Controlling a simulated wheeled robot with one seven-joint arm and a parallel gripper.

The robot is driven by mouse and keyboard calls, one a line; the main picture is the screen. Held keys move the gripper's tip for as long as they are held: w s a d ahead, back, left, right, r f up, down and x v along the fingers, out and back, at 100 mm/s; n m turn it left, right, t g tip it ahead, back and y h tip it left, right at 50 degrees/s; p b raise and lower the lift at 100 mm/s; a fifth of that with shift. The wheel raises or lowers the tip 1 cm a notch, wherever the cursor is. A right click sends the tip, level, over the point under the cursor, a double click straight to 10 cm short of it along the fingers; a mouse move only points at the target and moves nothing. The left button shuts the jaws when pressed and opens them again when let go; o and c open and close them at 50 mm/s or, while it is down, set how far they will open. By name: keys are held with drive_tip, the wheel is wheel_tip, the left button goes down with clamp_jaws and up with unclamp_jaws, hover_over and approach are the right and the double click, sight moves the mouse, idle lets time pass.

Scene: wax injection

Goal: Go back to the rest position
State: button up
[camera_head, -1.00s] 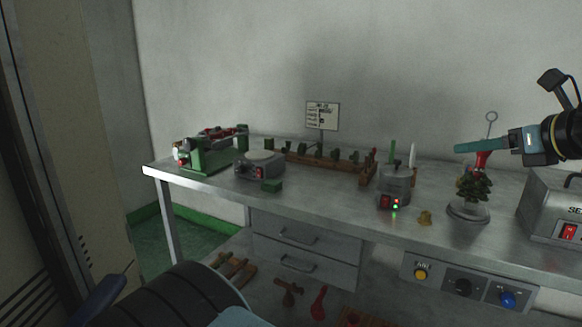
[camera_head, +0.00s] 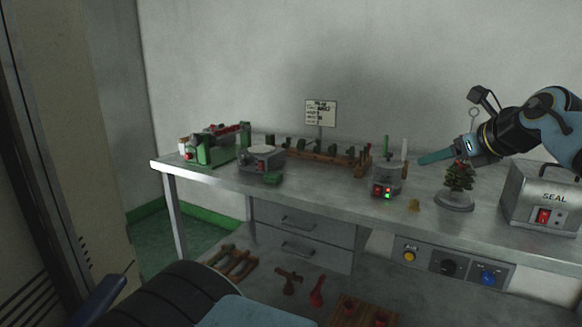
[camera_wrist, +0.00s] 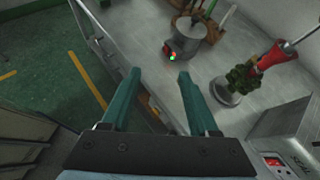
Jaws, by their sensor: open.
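My gripper (camera_head: 432,158) is at the right of the head view, raised above the workbench (camera_head: 215,176), behind and left of the wax tree. In the wrist view, its two teal fingers (camera_wrist: 155,95) are apart with nothing between them.
A grey SEAL box (camera_head: 545,198) stands at the bench's right. A green clamp machine (camera_head: 212,150), a round grey unit (camera_head: 262,158) and a wooden rack (camera_head: 325,155) line the left and back. Drawers (camera_head: 303,240) hang below.

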drive_tip(key=w+a+f+n+g+h, duration=0.25)
drive_tip(key=w+a+f+n, duration=0.25)
drive_tip(key=w+a+f, duration=0.75)
drive_tip(key=w+a+f+n+g, duration=0.1)
drive_tip(key=w+a+f+n, duration=0.15)
drive_tip(key=a+n, duration=0.4)
drive_tip(key=w+a+f+n, duration=0.2)
drive_tip(key=a+f+n, duration=0.1)
drive_tip(key=a, duration=0.6)
drive_tip(key=s+a+f+n+g+y+p, duration=0.1)
drive_tip(key=s+a+n+g, duration=0.1)
drive_tip(key=s+a+n, duration=0.65)
drive_tip(key=s+r+n+g+h, duration=0.1)
drive_tip(key=s+r+n+g, duration=0.1)
drive_tip(key=s, duration=0.5)
drive_tip(key=s+a+r+n+g+h, duration=0.1)
drive_tip(key=s+r+n+g, duration=0.1)
drive_tip(key=s+n, duration=0.3)
drive_tip(key=s+r, duration=0.1)
drive_tip(key=s, duration=0.2)
drive_tip(key=shift+s+a+r+p, duration=0.25)
drive_tip(key=shift+s+p, duration=0.05)
drive_tip(key=shift+p, duration=0.05)
